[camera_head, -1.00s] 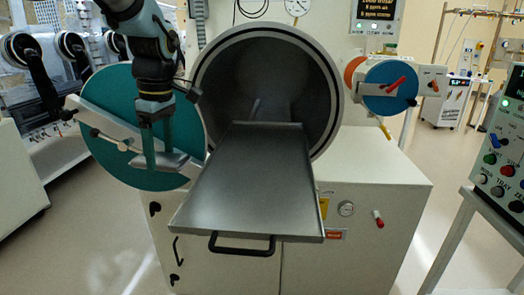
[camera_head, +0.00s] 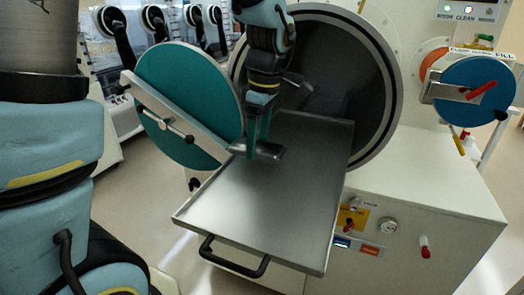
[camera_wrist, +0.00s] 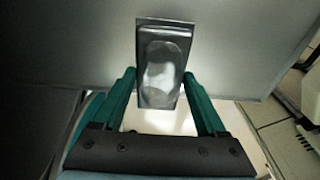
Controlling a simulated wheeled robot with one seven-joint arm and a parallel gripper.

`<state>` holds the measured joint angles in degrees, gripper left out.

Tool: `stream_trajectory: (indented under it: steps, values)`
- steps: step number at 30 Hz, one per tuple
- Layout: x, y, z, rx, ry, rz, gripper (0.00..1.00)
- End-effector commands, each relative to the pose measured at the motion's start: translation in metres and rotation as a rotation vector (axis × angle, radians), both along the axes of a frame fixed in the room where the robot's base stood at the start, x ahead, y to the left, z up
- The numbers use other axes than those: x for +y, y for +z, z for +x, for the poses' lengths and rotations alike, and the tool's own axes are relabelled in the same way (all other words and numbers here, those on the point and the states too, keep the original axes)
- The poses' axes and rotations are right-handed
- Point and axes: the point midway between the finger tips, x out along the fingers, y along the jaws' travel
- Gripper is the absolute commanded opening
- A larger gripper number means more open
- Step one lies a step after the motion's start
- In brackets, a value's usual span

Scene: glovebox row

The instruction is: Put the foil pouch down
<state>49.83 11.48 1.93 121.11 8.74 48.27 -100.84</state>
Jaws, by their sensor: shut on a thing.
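My gripper (camera_head: 258,146) points down and is shut on the foil pouch (camera_head: 270,152), a flat silvery packet. In the head view it is over the left side of the metal tray (camera_head: 255,210), near the round chamber mouth. In the wrist view the pouch (camera_wrist: 160,65) sticks out from between the two green fingers (camera_wrist: 160,88), with a grey surface beyond it. I cannot tell whether the pouch touches the tray. The part between the fingers is partly hidden.
The tray sticks out of the open round chamber (camera_head: 345,80) and has a black front handle (camera_head: 232,262). The teal round door (camera_head: 187,105) stands open close to the left of my gripper. A blue disc with a red handle (camera_head: 480,88) is at the right. The visible tray top is bare.

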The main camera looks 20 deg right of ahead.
Motion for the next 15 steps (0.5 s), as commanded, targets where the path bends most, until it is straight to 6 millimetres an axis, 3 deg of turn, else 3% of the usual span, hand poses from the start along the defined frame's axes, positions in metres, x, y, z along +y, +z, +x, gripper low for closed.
stream_trajectory:
  steps: [7, 15]
  values:
    - [0.001, -0.032, -0.001, 0.002, -0.001, 0.004, 0.04]
    - [0.0, -0.037, 0.0, 0.0, -0.001, 0.0, 0.04]
